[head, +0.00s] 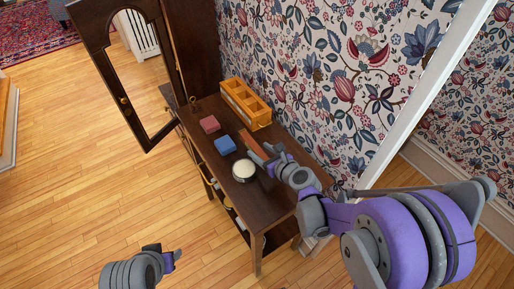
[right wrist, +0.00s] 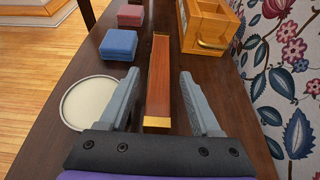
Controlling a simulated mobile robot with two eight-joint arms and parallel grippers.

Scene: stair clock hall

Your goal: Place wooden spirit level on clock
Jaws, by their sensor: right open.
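The wooden spirit level (right wrist: 159,75), a reddish-brown bar with brass ends, lies on the dark side table. In the head view the level (head: 252,144) is partly hidden by my right gripper (head: 270,158). In the right wrist view my right gripper (right wrist: 158,88) is open, with one finger on each side of the level's near part and gaps between. The clock (head: 193,45) is a tall dark wooden case beyond the table, its glazed door (head: 128,97) swung open to the left. My left gripper (head: 168,258) is low in the head view, away from the table; its jaws are unclear.
On the table (head: 266,197) are a round cream-lidded tin (head: 243,169), a blue block (head: 225,145), a pink block (head: 210,124) and an orange wooden caddy (head: 245,104). The floral wall stands close along the right. Wooden floor at left is clear.

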